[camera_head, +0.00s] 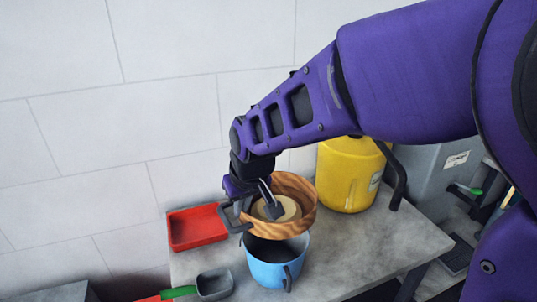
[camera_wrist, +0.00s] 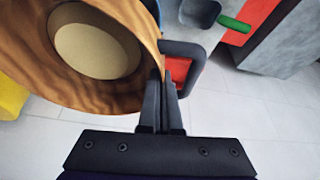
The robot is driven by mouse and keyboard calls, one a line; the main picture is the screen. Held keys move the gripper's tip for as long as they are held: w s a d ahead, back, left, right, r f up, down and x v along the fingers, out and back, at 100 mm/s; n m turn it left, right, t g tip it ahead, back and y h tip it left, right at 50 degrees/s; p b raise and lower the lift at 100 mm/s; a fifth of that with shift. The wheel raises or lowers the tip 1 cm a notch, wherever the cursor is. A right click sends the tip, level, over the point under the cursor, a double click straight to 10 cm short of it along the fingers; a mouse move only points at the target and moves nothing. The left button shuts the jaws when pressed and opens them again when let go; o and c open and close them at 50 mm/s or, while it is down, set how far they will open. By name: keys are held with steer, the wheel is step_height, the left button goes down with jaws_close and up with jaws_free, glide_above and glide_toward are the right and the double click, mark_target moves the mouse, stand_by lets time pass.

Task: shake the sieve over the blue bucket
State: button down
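The sieve (camera_head: 297,188) is round with a wood-grained wall, a pale round patch inside and a dark loop handle (camera_head: 236,226) at its left. It is held tilted, just above the blue bucket (camera_head: 270,272), which stands on the grey table and is partly covered by it. My gripper (camera_head: 268,208) is shut on the sieve's wall beside the handle. In the wrist view the two fingers (camera_wrist: 162,98) close together at the edge of the sieve (camera_wrist: 110,98). Only a blue sliver of the bucket shows behind the sieve there. The bucket's contents are dark and unclear.
A red tray (camera_head: 184,230) lies left of the bucket against the tiled wall. A grey scoop (camera_head: 214,286) with a green handle is at the front left. A yellow canister (camera_head: 346,178) stands behind to the right. The table (camera_head: 365,245) is bare right of the bucket.

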step_height(320, 180, down, 6)
steer(key=b, duration=0.5)
steer(key=shift+f, duration=0.2)
stand_by(0.7)
steer(key=shift+a, duration=0.1)
steer(key=shift+d+r+p, duration=0.15)
steer(key=shift+r+p, duration=0.85)
steer(key=shift+r, duration=0.2)
steer(key=shift+d+r+p, duration=0.1)
steer(key=shift+r+p, duration=0.9)
steer(key=shift+r, duration=0.2)
stand_by(2.1)
